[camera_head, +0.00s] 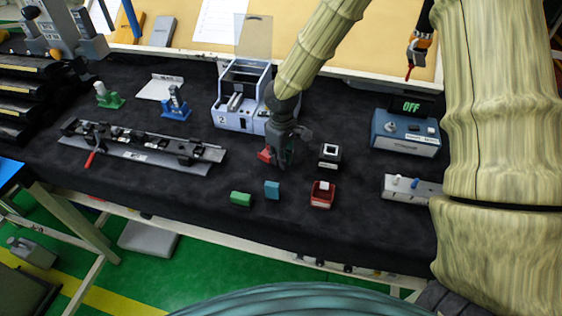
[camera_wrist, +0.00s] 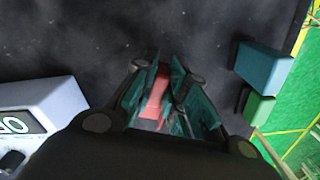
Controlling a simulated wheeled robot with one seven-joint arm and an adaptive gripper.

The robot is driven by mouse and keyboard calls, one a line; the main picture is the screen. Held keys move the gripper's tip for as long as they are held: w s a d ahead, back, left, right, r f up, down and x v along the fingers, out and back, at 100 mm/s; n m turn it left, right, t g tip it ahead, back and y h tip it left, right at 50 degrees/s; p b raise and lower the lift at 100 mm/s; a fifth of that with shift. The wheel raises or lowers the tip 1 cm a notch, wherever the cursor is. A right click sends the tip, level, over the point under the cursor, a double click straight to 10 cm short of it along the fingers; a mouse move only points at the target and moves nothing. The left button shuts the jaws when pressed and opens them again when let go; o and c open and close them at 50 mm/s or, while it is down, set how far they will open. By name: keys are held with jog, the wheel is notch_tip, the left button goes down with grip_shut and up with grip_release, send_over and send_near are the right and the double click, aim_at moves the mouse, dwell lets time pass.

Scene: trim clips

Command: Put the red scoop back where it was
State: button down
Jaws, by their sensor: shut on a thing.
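The red scoop (camera_wrist: 156,92) is between my gripper's teal fingers (camera_wrist: 172,98) in the wrist view. My gripper is shut on it. In the head view, my gripper (camera_head: 280,163) points down over the middle of the black table, and a red part of the scoop (camera_head: 265,155) shows at its left side. The rest of the scoop is hidden by the fingers. I cannot tell whether the scoop touches the table.
A black block with a white top (camera_head: 330,152) stands just right of my gripper. A red bin (camera_head: 322,200), a teal block (camera_head: 272,190) and a green block (camera_head: 241,199) lie nearer the front edge. A white-blue machine (camera_head: 232,122) stands behind left.

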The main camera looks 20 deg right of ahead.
jog(key=shift+f, duration=1.3)
jog(key=shift+f, duration=0.1)
jog(key=c, duration=1.5)
grip_release()
jog(key=shift+o, duration=0.2)
jog(key=shift+r+b, duration=0.95)
jog(key=shift+r, duration=5.2)
